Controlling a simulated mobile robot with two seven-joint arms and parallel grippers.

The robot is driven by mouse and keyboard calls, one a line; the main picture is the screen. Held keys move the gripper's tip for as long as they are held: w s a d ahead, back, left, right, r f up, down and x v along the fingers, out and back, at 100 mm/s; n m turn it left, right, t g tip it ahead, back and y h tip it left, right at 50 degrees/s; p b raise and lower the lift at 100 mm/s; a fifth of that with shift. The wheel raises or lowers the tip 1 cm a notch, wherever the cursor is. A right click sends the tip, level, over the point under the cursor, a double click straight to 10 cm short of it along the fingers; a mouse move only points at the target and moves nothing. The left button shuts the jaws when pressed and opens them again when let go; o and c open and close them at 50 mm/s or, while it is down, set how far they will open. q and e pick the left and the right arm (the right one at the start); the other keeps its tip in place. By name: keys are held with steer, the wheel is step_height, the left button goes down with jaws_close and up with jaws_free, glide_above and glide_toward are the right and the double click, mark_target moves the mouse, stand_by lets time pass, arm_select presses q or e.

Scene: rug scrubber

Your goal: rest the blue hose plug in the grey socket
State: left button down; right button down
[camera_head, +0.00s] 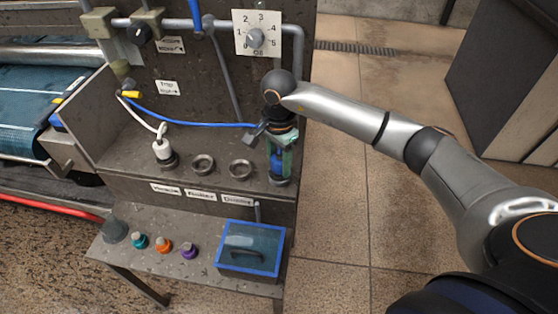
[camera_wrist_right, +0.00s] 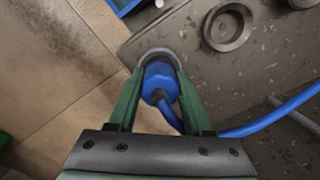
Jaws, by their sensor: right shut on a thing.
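The blue hose plug (camera_head: 277,161) is between the green fingers of my right gripper (camera_head: 280,163), which is shut on it and points down at the right end of the machine's ledge. In the right wrist view, the blue plug (camera_wrist_right: 160,82) sits between the fingertips (camera_wrist_right: 158,80). A grey ring-shaped socket (camera_wrist_right: 156,54) lies right at its lower end; the fingers and plug hide part of it. I cannot tell how deep the plug sits there. Two empty grey ring sockets, left (camera_head: 203,165) and right (camera_head: 241,169), stand to its left. My left gripper is out of view.
A white plug (camera_head: 163,151) stands in a socket at the ledge's left. A blue hose (camera_head: 190,122) runs left from the held plug. Below, a shelf carries a teal (camera_head: 140,241), an orange (camera_head: 163,245) and a purple knob (camera_head: 189,251), and a blue-rimmed box (camera_head: 250,248).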

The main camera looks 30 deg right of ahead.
steer(key=shift+c, duration=1.2)
jaws_free()
steer(key=shift+r, duration=0.1)
step_height(320, 180, up, 12)
steer(key=shift+r, duration=0.2)
